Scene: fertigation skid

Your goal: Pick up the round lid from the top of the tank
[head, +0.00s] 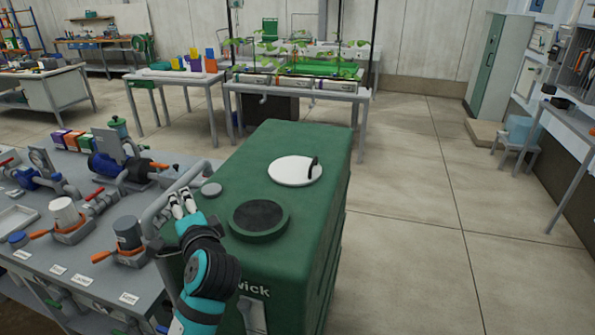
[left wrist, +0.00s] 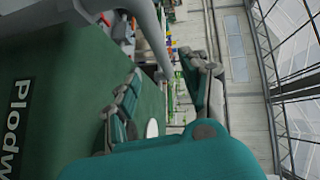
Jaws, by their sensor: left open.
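The round white lid (head: 292,171) with a black upright handle (head: 313,166) lies on top of the green tank (head: 330,200), towards its far end. A small white patch that may be the lid (left wrist: 152,128) shows between my fingers in the left wrist view. My left gripper (head: 181,202) is open and empty at the tank's left edge, left of the lid and nearer to me. Its spread fingers (left wrist: 163,95) also show in the left wrist view. My right gripper is in neither view.
A grey pipe (head: 163,205) runs close beside my gripper. A bench (head: 100,262) with valves and pumps stands left. The floor right of the tank is clear.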

